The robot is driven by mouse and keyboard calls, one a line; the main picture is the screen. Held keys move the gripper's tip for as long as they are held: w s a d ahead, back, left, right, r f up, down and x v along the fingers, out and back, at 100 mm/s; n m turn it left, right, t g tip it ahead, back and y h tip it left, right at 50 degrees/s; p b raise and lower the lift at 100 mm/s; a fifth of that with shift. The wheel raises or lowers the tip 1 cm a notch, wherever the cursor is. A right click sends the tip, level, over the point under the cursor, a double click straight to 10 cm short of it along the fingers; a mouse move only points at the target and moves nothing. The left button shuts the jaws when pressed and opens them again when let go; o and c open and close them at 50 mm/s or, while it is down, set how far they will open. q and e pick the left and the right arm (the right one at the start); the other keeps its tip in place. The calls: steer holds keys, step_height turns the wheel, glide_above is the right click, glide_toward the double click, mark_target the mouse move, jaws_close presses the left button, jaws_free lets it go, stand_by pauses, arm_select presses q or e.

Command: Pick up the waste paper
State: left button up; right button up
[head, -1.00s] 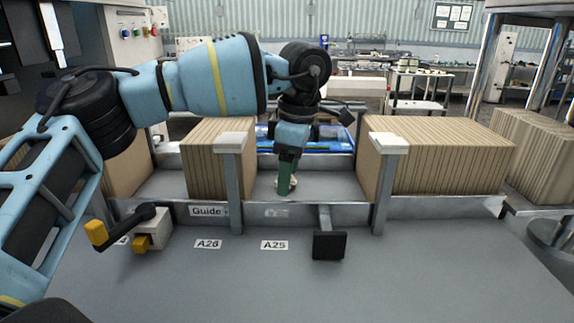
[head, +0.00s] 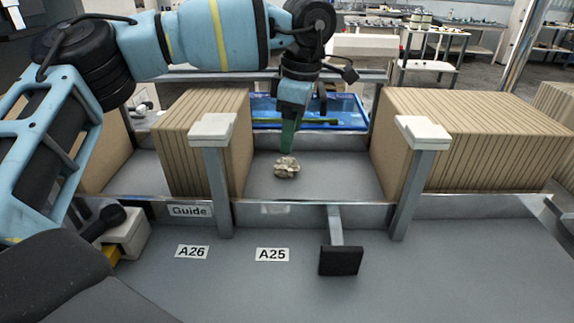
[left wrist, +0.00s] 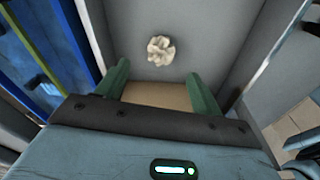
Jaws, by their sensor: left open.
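The waste paper (head: 287,167) is a crumpled beige ball on the grey floor of the bay between two stacks of brown sheets. In the left wrist view the waste paper (left wrist: 161,50) lies just beyond the fingertips, roughly centred between them. My left gripper (head: 288,150) has green fingers and points down just behind or above the paper in the head view. In the left wrist view my left gripper (left wrist: 158,72) is open, with nothing between its fingers. I cannot tell the exact height gap. My right gripper is not in view.
Brown stacks stand left (head: 205,140) and right (head: 470,140) of the bay. Posts with white caps (head: 213,130) (head: 423,132) flank its front. A blue tray (head: 345,110) lies behind. A black square plate on a bar (head: 340,261) sits in front, near the A25 label (head: 272,254).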

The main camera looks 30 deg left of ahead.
mark_target(288, 160)
arm_select(q)
steer(key=shift+s+a+f+p, duration=0.1)
steer(key=shift+a+f+p, duration=0.1)
steer(key=shift+f, duration=1.45)
steer(key=shift+a+f+p, duration=0.15)
steer(key=shift+f, duration=1.5)
steer(key=shift+c, duration=0.5)
steer(key=c, duration=1)
